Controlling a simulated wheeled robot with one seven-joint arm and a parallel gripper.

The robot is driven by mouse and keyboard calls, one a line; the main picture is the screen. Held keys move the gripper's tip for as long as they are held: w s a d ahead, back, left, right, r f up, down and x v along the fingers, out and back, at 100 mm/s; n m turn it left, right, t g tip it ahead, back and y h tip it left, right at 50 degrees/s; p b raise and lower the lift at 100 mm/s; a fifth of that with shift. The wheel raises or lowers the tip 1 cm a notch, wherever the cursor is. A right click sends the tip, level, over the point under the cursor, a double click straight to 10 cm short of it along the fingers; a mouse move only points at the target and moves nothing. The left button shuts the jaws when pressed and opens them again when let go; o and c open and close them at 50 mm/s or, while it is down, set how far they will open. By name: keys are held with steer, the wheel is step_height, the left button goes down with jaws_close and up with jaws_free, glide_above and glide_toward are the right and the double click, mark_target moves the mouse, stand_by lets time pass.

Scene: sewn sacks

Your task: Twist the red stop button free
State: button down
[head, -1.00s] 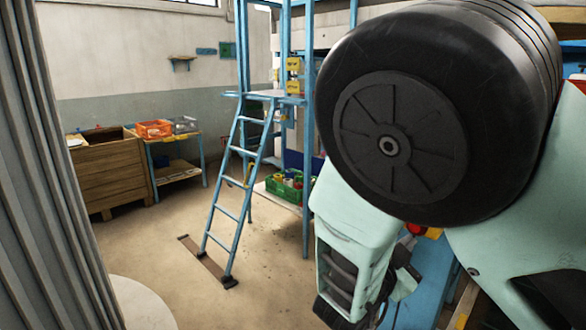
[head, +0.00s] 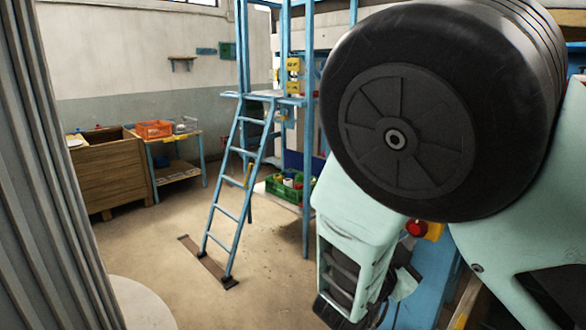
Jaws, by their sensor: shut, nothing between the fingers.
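The red stop button (head: 415,228) shows in the head view, right of centre, just below the big black round joint of my arm. It is a small red knob in front of a yellow housing (head: 434,231). My arm hides part of the housing. My gripper (head: 398,285) is at the end of the mint-coloured arm, below and left of the button in the picture. It is shut and empty, seen partly from behind, and its fingertips are not clear. It appears apart from the button.
A blue ladder (head: 238,185) and blue frame stand at the centre. A green crate (head: 285,190) with mixed items lies behind them. A wooden cabinet (head: 110,175) and a table with an orange basket (head: 154,129) stand at the left. A grey ribbed surface (head: 60,170) fills the left edge.

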steer(key=shift+w+a+r, duration=0.2)
steer(key=shift+w+r, duration=0.1)
steer(key=shift+r, duration=0.05)
steer(key=shift+w+a, duration=0.1)
steer(key=shift+w, duration=0.05)
steer(key=v, duration=0.6)
steer(key=shift+a+f, duration=0.25)
steer(key=shift+f, duration=0.05)
stand_by(0.3)
steer(key=shift+w+b, duration=0.1)
steer(key=shift+b, duration=0.2)
